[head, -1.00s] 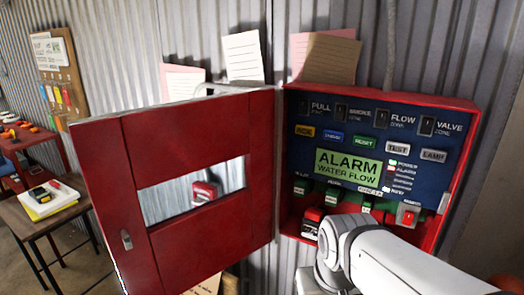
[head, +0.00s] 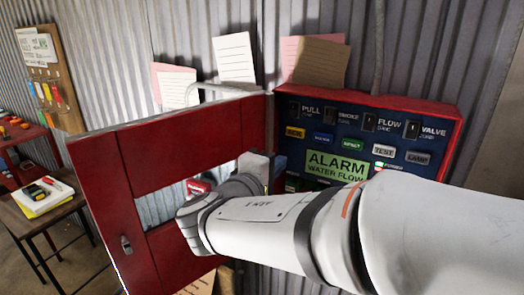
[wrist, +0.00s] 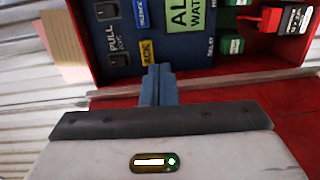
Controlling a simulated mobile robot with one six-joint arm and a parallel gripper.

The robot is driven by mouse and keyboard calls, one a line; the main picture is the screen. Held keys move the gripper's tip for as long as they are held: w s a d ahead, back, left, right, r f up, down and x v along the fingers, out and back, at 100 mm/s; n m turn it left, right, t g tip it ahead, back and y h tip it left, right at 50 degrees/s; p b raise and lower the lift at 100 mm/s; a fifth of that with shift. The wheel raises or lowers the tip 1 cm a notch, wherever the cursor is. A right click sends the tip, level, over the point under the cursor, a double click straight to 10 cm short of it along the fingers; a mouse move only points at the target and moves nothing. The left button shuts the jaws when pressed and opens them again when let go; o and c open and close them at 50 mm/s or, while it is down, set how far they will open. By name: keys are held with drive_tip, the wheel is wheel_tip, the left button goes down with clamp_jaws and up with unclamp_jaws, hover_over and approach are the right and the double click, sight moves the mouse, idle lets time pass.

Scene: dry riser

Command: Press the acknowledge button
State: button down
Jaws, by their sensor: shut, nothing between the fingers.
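The acknowledge button is the small yellow ACK button (head: 295,132) at the upper left of the dark blue alarm panel (head: 340,122). In the wrist view the yellow ACK button (wrist: 148,51) shows just beyond my fingertips. My gripper (head: 281,168) is shut and empty, in front of the panel's left edge and below the button in the head view. Its blue fingers (wrist: 158,70) are together in the wrist view and point at the panel beside the button. I cannot tell the remaining gap, and no contact is visible.
The open red cabinet door (head: 100,170) stands to the left, close to my wrist. A blue button (head: 323,138), a green RESET button (head: 351,144) and the green ALARM display (head: 335,166) are nearby. My arm hides the lower panel.

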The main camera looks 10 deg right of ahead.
drive_tip(key=shift+n+t, duration=0.3)
drive_tip(key=shift+t, duration=0.3)
drive_tip(key=w+d, duration=0.1)
drive_tip(key=w, duration=0.1)
drive_tip(key=w+d+r+p, duration=0.1)
drive_tip(key=w, duration=0.2)
drive_tip(key=w+d, duration=0.1)
drive_tip(key=w, duration=0.1)
drive_tip(key=shift+w+d+r+p, duration=0.15)
drive_tip(key=shift+w+d+p, duration=0.1)
drive_tip(key=shift+w+p, duration=0.1)
drive_tip(key=shift+b+x, duration=0.45)
drive_tip(key=shift+x, duration=0.45)
drive_tip(key=shift+w+d+r+b, duration=0.15)
drive_tip(key=shift+w+b, duration=0.15)
drive_tip(key=shift+s, duration=0.1)
drive_tip(key=shift+s+a+b, duration=0.25)
drive_tip(key=shift+a+b, duration=0.05)
drive_tip(key=shift+b, duration=0.05)
drive_tip(key=b, duration=0.2)
approach(294, 133)
drive_tip(key=shift+w+d, duration=0.45)
drive_tip(key=shift+w, duration=0.05)
drive_tip(key=shift+d, duration=0.1)
